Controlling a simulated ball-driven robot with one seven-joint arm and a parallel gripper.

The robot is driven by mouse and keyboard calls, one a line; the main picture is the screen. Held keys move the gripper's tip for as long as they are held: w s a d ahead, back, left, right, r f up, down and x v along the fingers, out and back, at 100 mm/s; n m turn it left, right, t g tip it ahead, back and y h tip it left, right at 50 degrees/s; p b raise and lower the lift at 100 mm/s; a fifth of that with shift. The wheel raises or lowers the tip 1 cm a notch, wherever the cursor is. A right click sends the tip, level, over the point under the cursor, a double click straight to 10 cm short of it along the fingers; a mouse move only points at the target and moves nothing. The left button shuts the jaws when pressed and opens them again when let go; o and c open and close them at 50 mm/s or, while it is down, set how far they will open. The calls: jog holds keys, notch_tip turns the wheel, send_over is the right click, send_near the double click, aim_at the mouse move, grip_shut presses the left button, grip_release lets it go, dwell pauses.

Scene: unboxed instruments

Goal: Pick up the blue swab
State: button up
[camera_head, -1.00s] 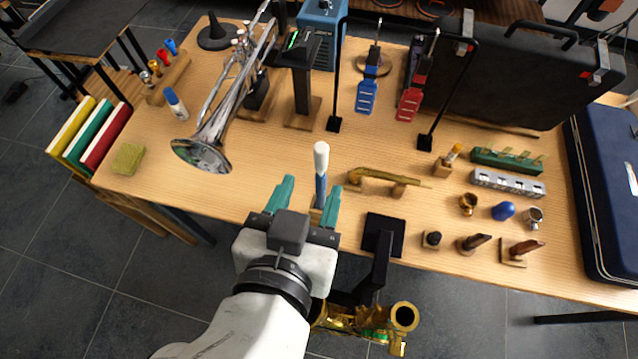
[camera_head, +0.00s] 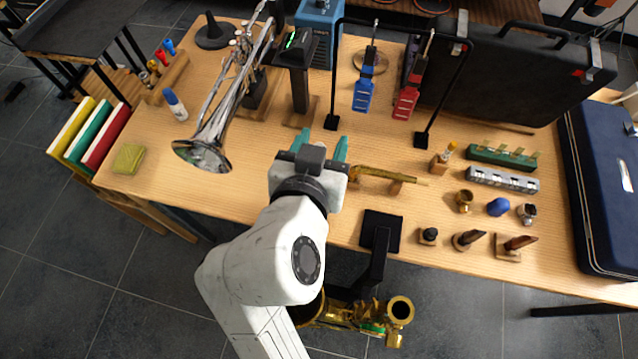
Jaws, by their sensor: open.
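My gripper (camera_head: 321,143) is open, its two teal fingertips pointing toward the far side of the table (camera_head: 210,190). The upright blue piece with a white rounded top, most likely the blue swab, stood on the table a second ago. It is now hidden behind my gripper and wrist, so I cannot tell whether it is between the fingers or touching them.
A brass curved piece (camera_head: 385,174) lies close to the right of my gripper. A dark post stand (camera_head: 298,85) is just beyond. A silver trumpet (camera_head: 205,150) is at left. A black frame with blue (camera_head: 364,93) and red (camera_head: 406,102) hanging pieces stands behind.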

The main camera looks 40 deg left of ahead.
grip_shut()
dwell(0.4)
jog(key=shift+r, duration=0.1)
